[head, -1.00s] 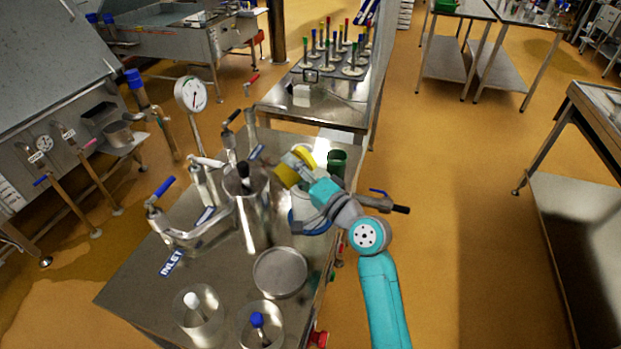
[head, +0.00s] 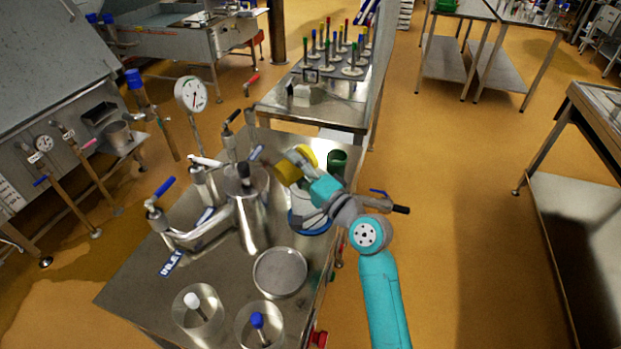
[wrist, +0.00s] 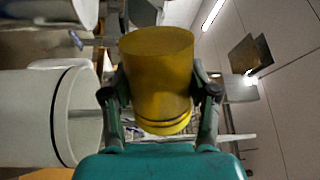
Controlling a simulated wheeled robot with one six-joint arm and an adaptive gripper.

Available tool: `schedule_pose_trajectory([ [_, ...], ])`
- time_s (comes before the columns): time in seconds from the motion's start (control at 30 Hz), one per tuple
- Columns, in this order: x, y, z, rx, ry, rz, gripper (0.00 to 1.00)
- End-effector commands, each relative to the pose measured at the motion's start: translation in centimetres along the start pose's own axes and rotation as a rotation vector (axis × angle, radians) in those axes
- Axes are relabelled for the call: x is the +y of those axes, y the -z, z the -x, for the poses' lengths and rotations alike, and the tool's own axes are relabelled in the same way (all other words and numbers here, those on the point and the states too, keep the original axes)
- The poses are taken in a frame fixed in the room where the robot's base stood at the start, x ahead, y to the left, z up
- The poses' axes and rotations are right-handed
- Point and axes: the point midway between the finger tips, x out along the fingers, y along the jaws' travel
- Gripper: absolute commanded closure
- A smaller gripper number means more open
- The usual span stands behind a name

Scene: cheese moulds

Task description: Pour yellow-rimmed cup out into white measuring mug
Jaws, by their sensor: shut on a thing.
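My gripper (wrist: 160,105) is shut on the yellow-rimmed cup (wrist: 157,75), with one finger on each side of it in the wrist view. In the head view the cup (head: 287,172) is held tilted above the table, beside the tall steel vessel. A white vessel (head: 299,200) with a blue ring at its base stands below my gripper, partly hidden by it; it looks like the white measuring mug. A large white cylinder with a dark band (wrist: 35,115) lies close at the left in the wrist view, probably the same vessel. The cup's contents cannot be seen.
A tall steel vessel (head: 250,215) with pipes and handles stands left of the cup. A green cup (head: 338,160) stands behind. A round steel dish (head: 280,272) and two clear beakers (head: 198,318) (head: 262,330) are in front.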

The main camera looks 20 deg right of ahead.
Motion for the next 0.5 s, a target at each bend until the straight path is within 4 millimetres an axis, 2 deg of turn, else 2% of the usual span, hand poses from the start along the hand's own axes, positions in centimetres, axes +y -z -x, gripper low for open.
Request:
schedule_pose_trajectory([
  [0.5, 0.42, 0.16, 0.07, 0.009, 0.001, -0.069, 0.80],
])
